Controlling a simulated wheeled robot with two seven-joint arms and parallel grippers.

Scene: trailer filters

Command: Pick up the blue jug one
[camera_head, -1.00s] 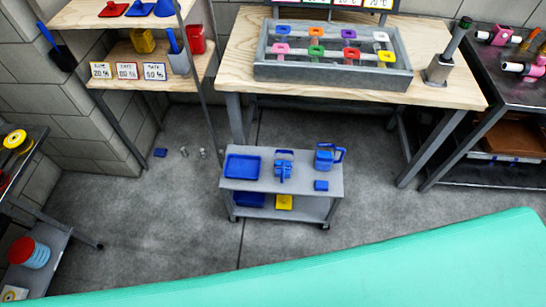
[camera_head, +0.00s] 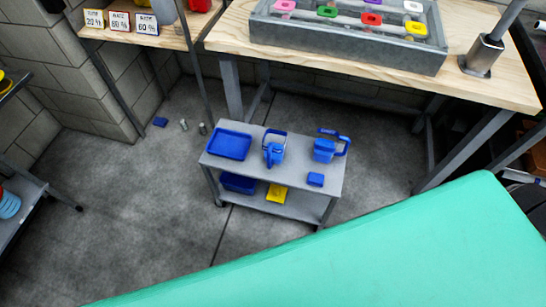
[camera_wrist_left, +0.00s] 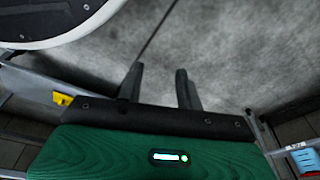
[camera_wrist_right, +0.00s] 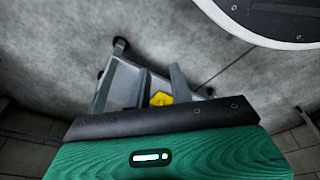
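A blue jug (camera_head: 328,149) with a side handle stands upright at the right end of the grey cart's top (camera_head: 260,181) in the head view. Another blue item with an upright handle (camera_head: 274,150) stands in the middle of the cart top, left of the jug. Neither gripper shows in the head view. My left gripper (camera_wrist_left: 159,82) is open and empty, its two fingers apart over bare floor. My right gripper (camera_wrist_right: 158,85) is also open and empty; behind its fingers the cart's frame and a yellow item (camera_wrist_right: 161,99) show. The jug is in neither wrist view.
A wooden workbench (camera_head: 380,70) stands behind. A teal surface (camera_head: 370,255) fills the foreground. Floor left of the cart is mostly clear.

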